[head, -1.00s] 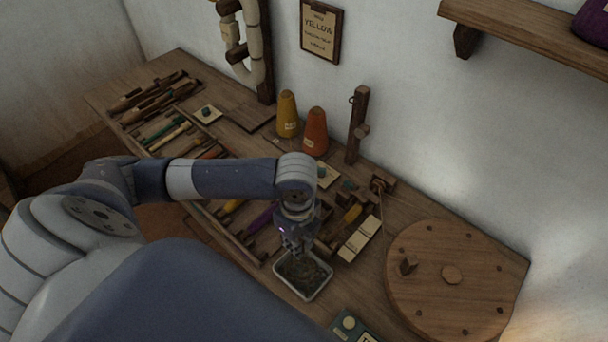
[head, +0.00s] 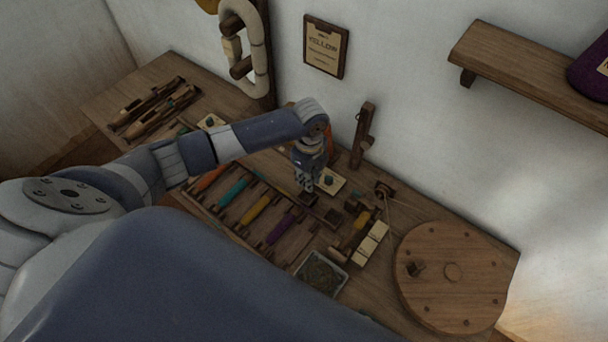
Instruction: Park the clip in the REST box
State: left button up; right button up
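My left gripper (head: 306,187) points down over the bench, beside a cream card with a dark round piece (head: 329,181). Its fingertips are small and dark, so I cannot tell whether they are open or shut. I cannot make out the clip; if it is between the fingers, it is too small to see. Small dark open boxes stand just below and right of the gripper, one of them clear of it (head: 333,217). No REST label is readable, so I cannot tell which is the REST box. My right gripper is out of view.
A rack of coloured bobbins (head: 255,210) lies left of the gripper. A grey-rimmed tray (head: 342,262) is in front. A round wooden disc (head: 455,300) with pegs is at right. A wooden post (head: 362,135) stands behind. The wall sign (head: 325,47) reads YELLOW.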

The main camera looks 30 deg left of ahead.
pick_arm(q)
jog(key=shift+w+a+r, duration=0.2)
jog(key=shift+w+a, duration=0.25)
jog(key=shift+w, duration=0.05)
notch_tip(320, 180, down, 2)
jog(key=shift+f+b, duration=0.1)
jog(key=shift+b, duration=0.8)
notch_tip(320, 180, down, 3)
jog(key=b, duration=0.3)
notch_tip(320, 180, down, 2)
jog(key=shift+f+b, duration=0.1)
jog(key=shift+b, duration=0.55)
jog(key=shift+f, duration=0.6)
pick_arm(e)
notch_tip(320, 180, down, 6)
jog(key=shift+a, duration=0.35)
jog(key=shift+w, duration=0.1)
pick_arm(q)
jog(key=o, duration=1.2)
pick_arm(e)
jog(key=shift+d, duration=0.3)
